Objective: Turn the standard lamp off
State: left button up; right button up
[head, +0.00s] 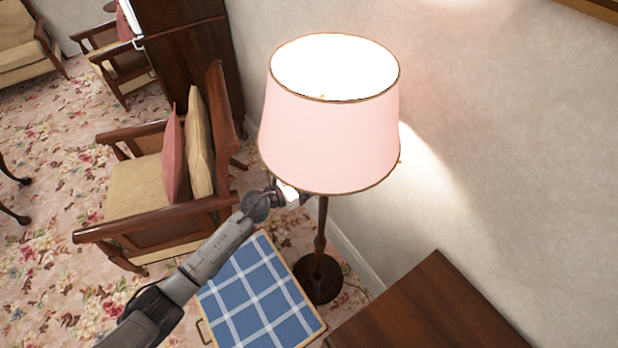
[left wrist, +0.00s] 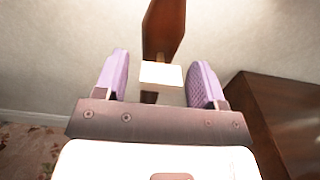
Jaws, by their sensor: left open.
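The standard lamp has a pink shade (head: 330,140) that glows brightly at its open top, so it is lit. Its dark wooden pole (head: 321,228) stands on a round base (head: 317,279) by the wall. My left gripper (head: 296,194) is just under the shade's lower rim, beside the top of the pole; the shade may hide part of it. In the left wrist view the gripper (left wrist: 158,62) is open, with purple pads apart. A pale rectangular block (left wrist: 160,74), perhaps the switch, shows between the pads in front of the dark pole (left wrist: 163,28). Contact cannot be told. My right gripper is not in view.
A blue checked surface with a wooden edge (head: 258,295) is below my left arm. A dark wooden cabinet top (head: 430,310) is at the lower right. An armchair with cushions (head: 150,185) stands left of the lamp. The wall (head: 500,140) is close behind it.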

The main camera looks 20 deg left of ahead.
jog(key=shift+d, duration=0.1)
pick_arm(q)
jog(key=c, duration=0.9)
jog(key=shift+n, duration=0.3)
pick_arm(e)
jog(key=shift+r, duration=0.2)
pick_arm(q)
jog(key=n+p, duration=0.1)
jog(key=n, duration=0.2)
jog(key=shift+r+p, duration=0.1)
jog(key=shift+p, duration=0.3)
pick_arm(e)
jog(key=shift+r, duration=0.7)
pick_arm(q)
jog(key=n+p, duration=0.2)
jog(key=n, duration=0.3)
jog(key=n+p, duration=0.3)
jog(key=n, duration=0.3)
jog(key=shift+n, duration=0.3)
jog(key=shift+n+p, duration=0.4)
jog(key=shift+n, duration=0.8)
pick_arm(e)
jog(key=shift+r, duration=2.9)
pick_arm(q)
jog(key=shift+n, duration=0.3)
